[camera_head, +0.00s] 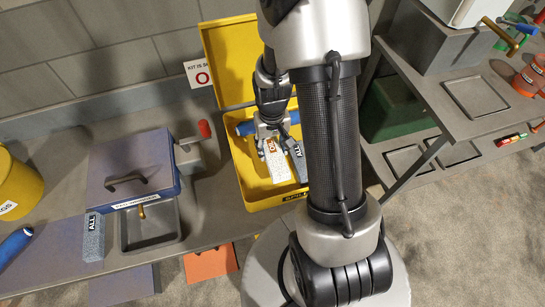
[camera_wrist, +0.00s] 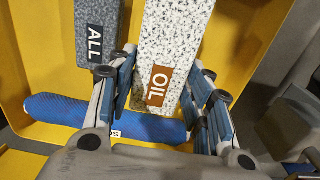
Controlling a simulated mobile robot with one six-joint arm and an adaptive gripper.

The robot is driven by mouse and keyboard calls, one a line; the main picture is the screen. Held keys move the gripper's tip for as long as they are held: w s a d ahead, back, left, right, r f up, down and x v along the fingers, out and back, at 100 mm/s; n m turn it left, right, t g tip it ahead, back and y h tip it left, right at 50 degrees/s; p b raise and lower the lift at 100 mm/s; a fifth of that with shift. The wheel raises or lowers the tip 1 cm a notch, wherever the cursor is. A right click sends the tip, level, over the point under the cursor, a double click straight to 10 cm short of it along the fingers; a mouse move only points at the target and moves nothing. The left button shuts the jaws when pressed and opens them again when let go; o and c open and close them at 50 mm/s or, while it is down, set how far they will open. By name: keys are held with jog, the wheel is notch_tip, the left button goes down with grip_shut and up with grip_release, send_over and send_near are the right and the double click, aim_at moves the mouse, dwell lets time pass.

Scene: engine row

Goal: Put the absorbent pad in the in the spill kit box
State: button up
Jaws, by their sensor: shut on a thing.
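The spill kit box (camera_head: 268,203) is a yellow box with its lid (camera_head: 229,62) standing open. My gripper (camera_head: 270,138) is inside the box opening, shut on a white speckled pad marked OIL (camera_head: 277,163). In the wrist view the fingers (camera_wrist: 165,105) lie along both sides of the OIL pad (camera_wrist: 178,38). A grey pad marked ALL (camera_head: 298,160) is beside it in the box; it also shows in the wrist view (camera_wrist: 93,25). A blue roll (camera_wrist: 105,117) lies in the box. Whether the OIL pad touches the box floor is unclear.
A grey block marked ALL (camera_head: 93,238) stands on the bench at left, by a dark tray (camera_head: 150,226) and a blue-grey case (camera_head: 130,165) with a handle. A red-tipped lever (camera_head: 204,130) rises near the box. My arm hides the area right of the box.

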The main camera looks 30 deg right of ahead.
jog(key=shift+f+b, duration=0.65)
jog(key=shift+f, duration=1.9)
jog(key=shift+f, duration=0.2)
jog(key=o, duration=1)
jog(key=shift+c, duration=0.2)
jog(key=shift+r, duration=0.15)
notch_tip(320, 180, up, 12)
jog(key=p, duration=0.3)
jog(key=shift+p, duration=0.35)
notch_tip(320, 180, up, 7)
jog(key=a+t, duration=0.1)
jog(key=a, duration=0.1)
notch_tip(320, 180, up, 12)
jog(key=n+t, duration=0.2)
send_over(272, 155)
jog(key=s+a, duration=0.5)
jog(key=a, duration=0.2)
jog(key=s+a+r+n+t, duration=0.1)
jog(key=s+a+r, duration=0.2)
jog(key=s, duration=0.4)
jog(key=shift+r+t, duration=0.3)
jog(key=shift+r, duration=0.45)
